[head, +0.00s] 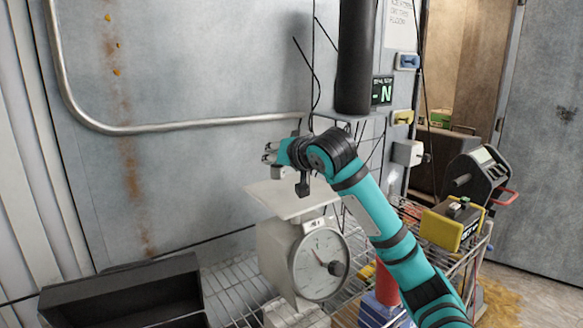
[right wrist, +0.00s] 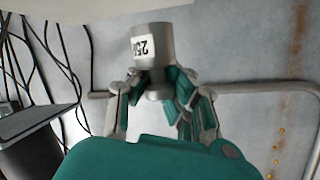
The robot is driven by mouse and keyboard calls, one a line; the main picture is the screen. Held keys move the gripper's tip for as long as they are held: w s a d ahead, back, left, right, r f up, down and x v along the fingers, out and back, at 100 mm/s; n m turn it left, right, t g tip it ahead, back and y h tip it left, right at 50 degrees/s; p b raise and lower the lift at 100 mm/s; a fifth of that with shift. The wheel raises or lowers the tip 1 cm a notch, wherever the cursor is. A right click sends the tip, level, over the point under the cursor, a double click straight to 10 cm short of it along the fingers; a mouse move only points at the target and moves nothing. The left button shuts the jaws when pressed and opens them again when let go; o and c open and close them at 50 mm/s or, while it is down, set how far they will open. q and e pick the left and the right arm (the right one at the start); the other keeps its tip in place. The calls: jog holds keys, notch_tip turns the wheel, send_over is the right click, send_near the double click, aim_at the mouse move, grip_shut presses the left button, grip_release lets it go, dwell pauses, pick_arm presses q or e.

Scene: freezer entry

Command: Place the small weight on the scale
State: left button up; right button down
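The small weight is a grey metal cylinder with a knob and a white label starting "25"; in the right wrist view the weight (right wrist: 153,45) sits between my fingers. My right gripper (right wrist: 155,84) is closed around its knob end. In the head view my right gripper (head: 270,154) is over the pan of the white scale (head: 273,254), with the grey weight (head: 276,172) small below the fingers. The flat pan (head: 290,203) is empty, and its edge (right wrist: 100,8) shows close to the weight in the wrist view. Whether they touch is unclear. My left gripper is out of view.
The scale stands on a wire rack (head: 228,290). A black open bin (head: 125,295) is at the lower left. A yellow-and-black box (head: 447,225) and a black device with a red handle (head: 480,178) are right. A pipe (head: 190,125) and hanging cables run along the wall.

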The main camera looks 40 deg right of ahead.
jog(key=d, duration=0.4)
jog(key=shift+s+f, duration=0.15)
jog(key=shift+s, duration=0.15)
jog(key=f, duration=0.3)
jog(key=shift+d+f+p, duration=0.1)
jog(key=shift+d+p, duration=0.2)
jog(key=shift+f, duration=0.2)
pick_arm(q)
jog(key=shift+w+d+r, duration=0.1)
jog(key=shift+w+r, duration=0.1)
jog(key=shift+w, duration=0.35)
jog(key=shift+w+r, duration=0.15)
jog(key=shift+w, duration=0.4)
pick_arm(e)
jog(key=shift+s+a, duration=0.1)
